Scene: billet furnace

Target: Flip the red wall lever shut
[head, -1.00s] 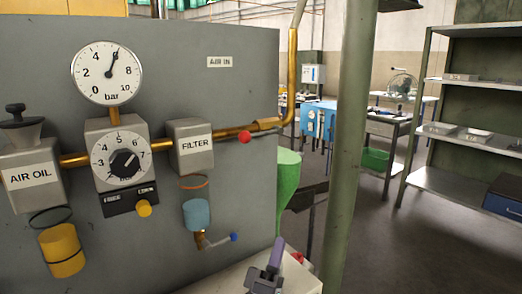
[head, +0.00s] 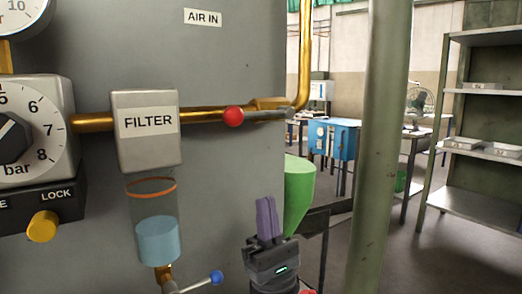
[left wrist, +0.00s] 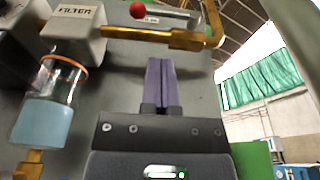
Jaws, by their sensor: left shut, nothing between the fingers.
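The red wall lever is a red ball knob (head: 233,117) on a grey bar, lying along the brass pipe (head: 205,118) right of the filter. The left wrist view also shows the red knob (left wrist: 138,9) at its top edge. My left gripper (head: 267,200) points upward with its purple fingers shut and empty. It is below and a little right of the knob in the head view, apart from it. In the left wrist view the shut fingers (left wrist: 161,62) stand below the pipe. My right gripper is not in view.
The filter block (head: 147,130) with its clear bowl hangs left of the lever, with a blue-tipped drain lever (head: 216,277) below. A regulator dial (head: 30,128) is at far left. A green post (head: 380,150) stands right of the panel, with shelves (head: 490,130) beyond.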

